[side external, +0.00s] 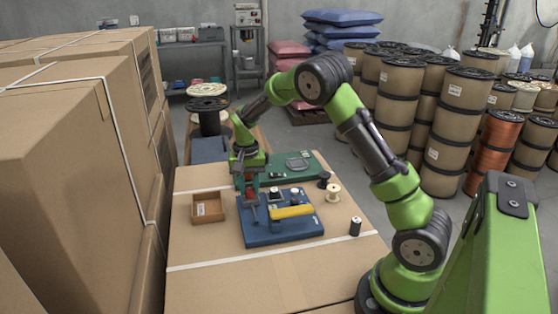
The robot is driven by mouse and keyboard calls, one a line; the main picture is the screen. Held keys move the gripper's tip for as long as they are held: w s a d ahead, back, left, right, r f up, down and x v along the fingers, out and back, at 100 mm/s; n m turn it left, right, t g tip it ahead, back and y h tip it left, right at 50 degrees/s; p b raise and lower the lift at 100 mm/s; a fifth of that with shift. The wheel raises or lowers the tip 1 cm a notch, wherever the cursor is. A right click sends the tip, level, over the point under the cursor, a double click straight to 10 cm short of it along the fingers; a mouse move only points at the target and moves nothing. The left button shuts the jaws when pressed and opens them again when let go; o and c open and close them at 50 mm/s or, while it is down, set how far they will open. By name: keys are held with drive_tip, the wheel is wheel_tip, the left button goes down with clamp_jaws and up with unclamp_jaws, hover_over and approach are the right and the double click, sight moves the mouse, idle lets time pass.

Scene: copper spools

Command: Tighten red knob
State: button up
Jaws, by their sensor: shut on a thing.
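A blue fixture (284,231) with a yellow bar (292,212) and small dark parts on top sits on the cardboard-covered work surface. My gripper (250,199) points down over the left rear part of the blue fixture. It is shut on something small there. A little red shows at the fingers, which fits the red knob, but the knob is mostly hidden and too small to make out clearly. How far the knob is turned cannot be seen.
A green board (300,170) lies behind the fixture. An open wooden box (208,208) stands to the left. A black spool (323,180), a cream spool (333,193) and a dark cylinder (355,227) stand to the right. The front of the surface is clear.

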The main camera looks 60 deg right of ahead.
sight(248, 189)
drive_tip(key=shift+r, duration=0.1)
drive_tip(key=o, duration=1.1)
drive_tip(key=shift+c, duration=0.2)
wheel_tip(248, 189, up, 17)
drive_tip(key=shift+w+a, duration=0.15)
drive_tip(key=shift+w, duration=0.05)
